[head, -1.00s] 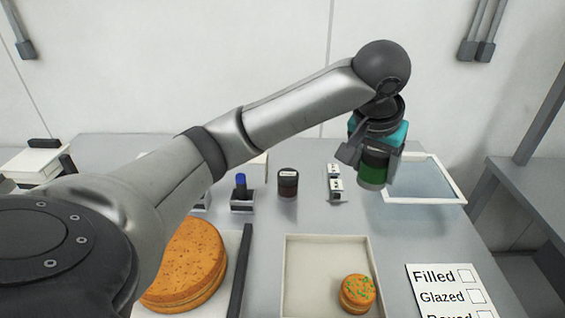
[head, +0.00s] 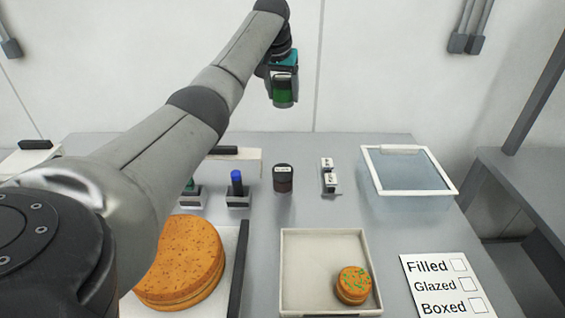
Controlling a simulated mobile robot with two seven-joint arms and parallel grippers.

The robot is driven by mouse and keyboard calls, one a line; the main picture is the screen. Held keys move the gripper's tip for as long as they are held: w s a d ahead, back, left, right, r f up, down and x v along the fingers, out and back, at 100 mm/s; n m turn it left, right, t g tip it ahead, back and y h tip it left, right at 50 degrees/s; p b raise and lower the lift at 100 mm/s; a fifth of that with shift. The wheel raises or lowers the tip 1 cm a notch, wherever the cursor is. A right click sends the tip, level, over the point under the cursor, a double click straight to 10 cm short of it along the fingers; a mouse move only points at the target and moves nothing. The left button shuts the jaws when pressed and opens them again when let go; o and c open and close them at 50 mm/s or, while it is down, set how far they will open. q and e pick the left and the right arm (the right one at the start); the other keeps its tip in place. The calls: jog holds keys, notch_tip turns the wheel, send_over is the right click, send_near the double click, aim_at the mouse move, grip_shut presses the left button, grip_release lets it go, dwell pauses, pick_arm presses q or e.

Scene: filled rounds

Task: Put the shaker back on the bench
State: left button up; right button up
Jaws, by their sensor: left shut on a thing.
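The shaker (head: 283,93) is a small jar with green contents. My left gripper (head: 282,80) is shut on it and holds it upright, raised in front of the back wall, above the rear of the grey bench (head: 330,215). The jar's upper part is hidden by the gripper. My right gripper is not in view.
A dark lidded jar (head: 283,179), a blue-topped stamp (head: 237,184) and small labelled blocks (head: 328,177) stand mid-bench. A clear bin (head: 408,172) is at right. A pale tray (head: 288,300) holds a sprinkled round (head: 353,285). A large round cake (head: 183,262) and a checklist card (head: 445,285) flank it.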

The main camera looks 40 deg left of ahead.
pick_arm(q)
notch_tip(320, 180, down, 16)
jog(key=b, duration=0.2)
jog(key=shift+r+b, duration=0.2)
jog(key=shift+b, duration=0.1)
jog(key=shift+f+b, duration=0.5)
jog(key=shift+f, duration=1.55)
jog(key=shift+f, duration=0.1)
jog(key=shift+f, duration=0.15)
jog(key=o, duration=1.5)
jog(key=shift+c, duration=0.2)
jog(key=shift+s+r+p, duration=0.15)
jog(key=shift+r+p, duration=0.2)
jog(key=shift+r, duration=0.4)
jog(key=p+v, duration=0.3)
jog(key=v, duration=0.8)
